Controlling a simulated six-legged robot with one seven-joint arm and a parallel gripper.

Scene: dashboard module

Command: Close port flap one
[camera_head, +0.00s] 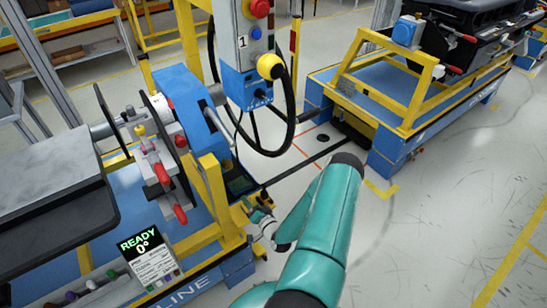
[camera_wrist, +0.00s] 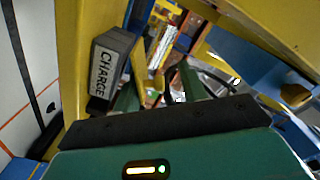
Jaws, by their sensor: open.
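My gripper (camera_head: 262,216) is at the end of my teal arm, low beside the yellow frame of the blue dashboard station, and looks small in the head view. In the wrist view its two dark green fingers (camera_wrist: 158,86) stand apart with nothing clearly held between them. A dark box labelled CHARGE (camera_wrist: 105,72) is just left of the fingers, against a yellow post. I cannot clearly pick out port flap one in either view, nor tell whether a flap is open or shut.
The blue and yellow station (camera_head: 212,190) stands left of my arm, with a READY 0° display (camera_head: 147,258). A control post (camera_head: 240,55) with a hanging black cable rises behind. A second blue and yellow station (camera_head: 385,140) stands at the right. The floor at lower right is clear.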

